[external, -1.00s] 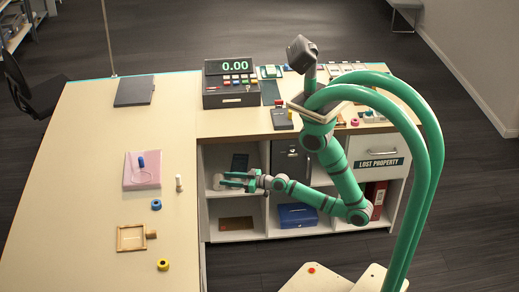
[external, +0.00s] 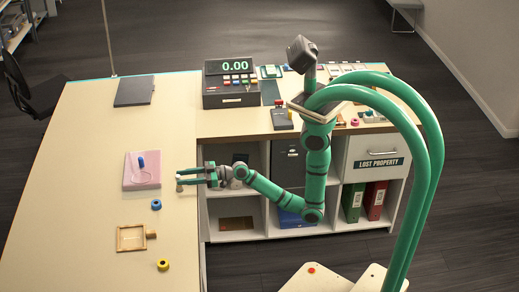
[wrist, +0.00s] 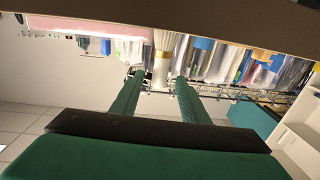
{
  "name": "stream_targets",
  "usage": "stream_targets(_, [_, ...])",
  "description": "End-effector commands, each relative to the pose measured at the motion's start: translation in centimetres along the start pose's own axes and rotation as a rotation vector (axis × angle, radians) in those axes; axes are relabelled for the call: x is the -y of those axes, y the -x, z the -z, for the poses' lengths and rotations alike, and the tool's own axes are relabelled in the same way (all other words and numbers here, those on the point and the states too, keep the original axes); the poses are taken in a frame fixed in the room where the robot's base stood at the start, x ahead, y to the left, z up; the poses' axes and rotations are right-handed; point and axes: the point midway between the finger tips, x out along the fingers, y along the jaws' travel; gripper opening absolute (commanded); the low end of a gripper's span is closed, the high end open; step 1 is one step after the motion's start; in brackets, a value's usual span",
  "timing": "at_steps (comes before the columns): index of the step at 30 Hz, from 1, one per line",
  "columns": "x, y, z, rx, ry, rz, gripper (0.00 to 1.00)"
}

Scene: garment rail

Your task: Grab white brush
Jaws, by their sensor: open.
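A small upright white brush with a pale, cream-coloured lower part (wrist: 161,66) shows between the fingertips in the wrist view. In the external view it is mostly hidden by the fingers at the right edge of the left counter. My gripper (external: 181,177) reaches leftward over that edge, fingers roughly level. It is open, with one finger on each side of the brush in the wrist view (wrist: 158,77). Whether either finger touches the brush cannot be told.
A pink pad (external: 143,178) with a blue item (external: 141,160) lies left of my gripper. A blue ring (external: 156,204), a wooden frame (external: 131,238) and a yellow ring (external: 163,265) lie nearer the front. The cash register (external: 231,84) stands at the back.

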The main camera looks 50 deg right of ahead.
Motion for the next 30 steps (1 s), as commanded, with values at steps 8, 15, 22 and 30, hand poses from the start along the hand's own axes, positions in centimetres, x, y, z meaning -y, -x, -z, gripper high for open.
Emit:
stream_targets(8, [0.0, -2.0, 0.0, -0.001, 0.001, 0.000, 0.41])
stream_targets(15, [-0.1, -5.2, -0.3, -0.002, 0.001, 0.000, 0.41])
stream_targets(22, [-0.1, -6.7, -0.4, 0.000, 0.001, -0.001, 0.41])
stream_targets(30, [-0.1, -6.7, -0.4, 0.000, 0.001, -0.002, 0.22])
